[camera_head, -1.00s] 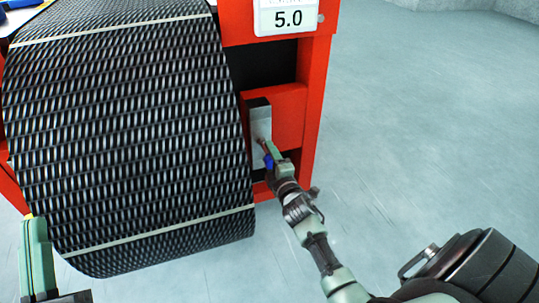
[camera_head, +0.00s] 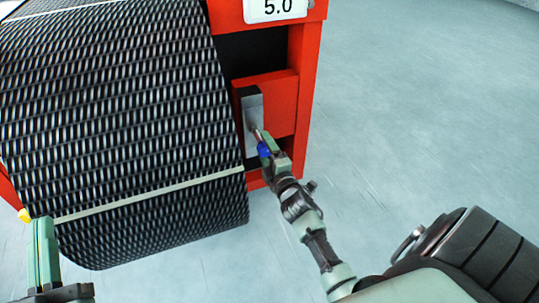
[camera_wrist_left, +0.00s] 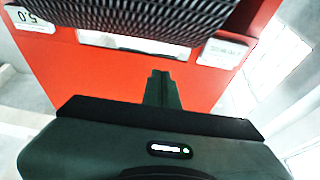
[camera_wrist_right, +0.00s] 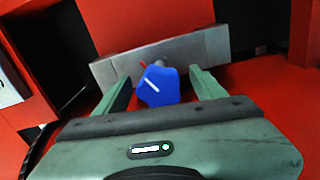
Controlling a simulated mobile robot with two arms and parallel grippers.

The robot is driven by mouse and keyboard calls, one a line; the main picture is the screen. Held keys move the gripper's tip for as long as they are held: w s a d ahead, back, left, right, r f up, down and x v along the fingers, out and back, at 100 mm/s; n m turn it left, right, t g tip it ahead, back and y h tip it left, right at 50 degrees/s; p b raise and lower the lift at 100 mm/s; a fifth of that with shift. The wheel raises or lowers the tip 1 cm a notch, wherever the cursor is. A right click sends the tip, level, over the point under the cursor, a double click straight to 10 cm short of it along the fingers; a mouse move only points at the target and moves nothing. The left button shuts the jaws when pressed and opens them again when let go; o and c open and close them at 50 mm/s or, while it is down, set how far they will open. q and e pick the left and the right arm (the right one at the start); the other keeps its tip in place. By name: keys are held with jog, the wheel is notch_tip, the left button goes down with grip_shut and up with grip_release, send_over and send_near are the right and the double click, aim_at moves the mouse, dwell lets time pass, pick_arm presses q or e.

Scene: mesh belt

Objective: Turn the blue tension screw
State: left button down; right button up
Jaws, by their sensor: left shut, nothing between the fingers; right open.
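The blue tension screw (camera_wrist_right: 160,86) shows in the right wrist view as a blue knob with a white line on its face and a red pointer beside it. It sits in front of a grey metal block (camera_wrist_right: 110,68). My right gripper (camera_wrist_right: 163,84) is open, with one finger on each side of the knob; I cannot tell whether they touch it. In the head view, the knob (camera_head: 264,149) is partly hidden by my right gripper (camera_head: 268,150). My left gripper (camera_head: 42,225) is shut and empty at the lower left, in front of the belt; it also shows in the left wrist view (camera_wrist_left: 159,75).
The black mesh belt (camera_head: 120,130) with pale cross lines curves over the roller at left. The red frame (camera_head: 306,90) carries a white display (camera_head: 276,9) reading 5.0. A yellow piece (camera_head: 24,215) shows at the belt's left edge. Grey floor is clear to the right.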

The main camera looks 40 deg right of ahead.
aim_at(267, 152)
jog(key=v, duration=0.5)
jog(key=shift+p, duration=0.4)
pick_arm(q)
jog(key=f+g, duration=0.2)
jog(key=f, duration=0.1)
jog(key=w+f+g+y, duration=0.1)
jog(key=f, duration=0.1)
jog(key=shift+a, duration=0.2)
